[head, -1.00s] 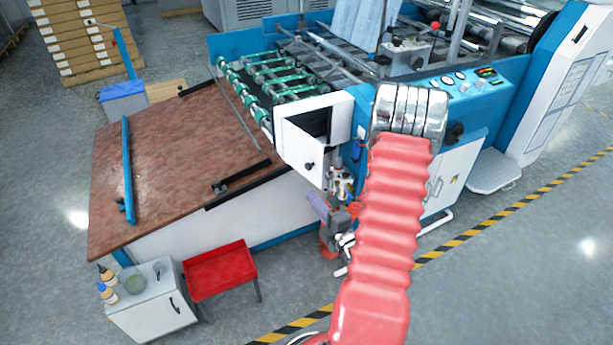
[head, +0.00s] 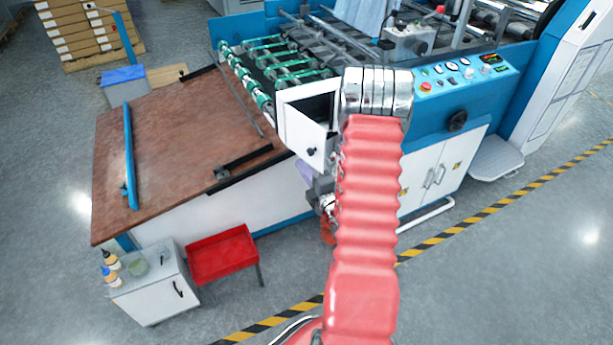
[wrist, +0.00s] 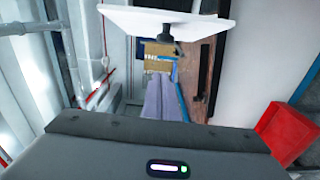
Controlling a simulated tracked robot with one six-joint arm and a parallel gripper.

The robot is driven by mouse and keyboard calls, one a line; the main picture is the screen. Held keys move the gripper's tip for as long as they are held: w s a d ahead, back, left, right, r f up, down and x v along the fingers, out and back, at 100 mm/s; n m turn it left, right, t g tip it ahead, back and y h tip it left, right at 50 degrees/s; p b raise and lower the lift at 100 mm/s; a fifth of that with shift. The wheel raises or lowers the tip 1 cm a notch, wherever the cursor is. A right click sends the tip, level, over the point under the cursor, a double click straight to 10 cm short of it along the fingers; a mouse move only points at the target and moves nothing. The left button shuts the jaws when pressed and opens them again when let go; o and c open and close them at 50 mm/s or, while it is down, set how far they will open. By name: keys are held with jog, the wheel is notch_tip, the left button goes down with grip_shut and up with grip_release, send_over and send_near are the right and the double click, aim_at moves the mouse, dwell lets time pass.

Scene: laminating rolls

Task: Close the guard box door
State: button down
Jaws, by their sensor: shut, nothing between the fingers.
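The guard box door (head: 298,135) is a white panel with a black knob (head: 311,152). It stands swung open at the left of the guard box (head: 315,106), whose dark inside shows. My gripper (head: 304,171) has lilac fingers and is just below the door, partly hidden by my red arm. In the wrist view my gripper (wrist: 160,84) has its fingers together, with nothing between them. They point towards the door (wrist: 195,22) and its knob (wrist: 168,32) at the top. I cannot tell whether they touch.
The blue machine (head: 450,100) with its control panel stands behind and right of my arm. A brown feed table (head: 180,150) spreads to the left. A red tray (head: 222,255) and a white cabinet (head: 150,295) stand at the front left. Floor at the lower right is clear.

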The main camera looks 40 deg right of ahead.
jog(key=shift+w+d+f, duration=0.1)
jog(key=shift+w+d, duration=0.1)
jog(key=shift+d, duration=0.55)
jog(key=shift+w+d+r, duration=0.1)
jog(key=shift+w+d, duration=0.1)
jog(key=shift+d, duration=0.5)
jog(key=shift+w+d+f, duration=0.1)
jog(key=shift+w+d, duration=0.1)
jog(key=shift+d, duration=0.55)
